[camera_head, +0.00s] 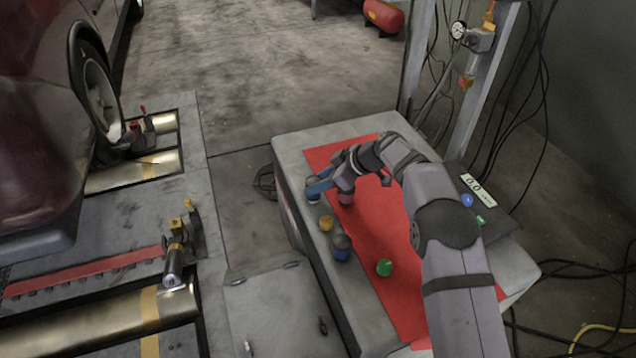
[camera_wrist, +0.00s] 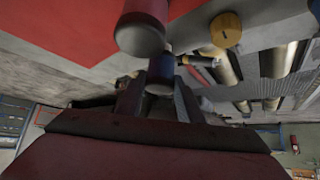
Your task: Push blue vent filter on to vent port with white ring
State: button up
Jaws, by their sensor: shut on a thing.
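My gripper (camera_head: 318,184) is at the far left corner of the bench, low over its top. It is shut on a small blue cylinder with a grey end, which looks like the blue vent filter (camera_head: 313,197). In the wrist view the filter (camera_wrist: 161,68) sits between the two dark fingers (camera_wrist: 158,98). A second blue piece with a dark grey dome (camera_head: 341,246) stands nearer on the bench. I cannot make out a white ring; whether the held filter touches a port is hidden.
A red piece with a grey end (camera_wrist: 141,32) stands close beside the gripper.

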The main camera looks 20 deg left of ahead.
jog(key=shift+f+b, duration=0.3)
jog(key=shift+b, duration=0.15)
jog(key=o, duration=1.2)
jog(key=p+v, duration=0.1)
jog(key=v, duration=0.6)
jog(key=shift+d+r, duration=0.1)
jog(key=shift+r, duration=0.05)
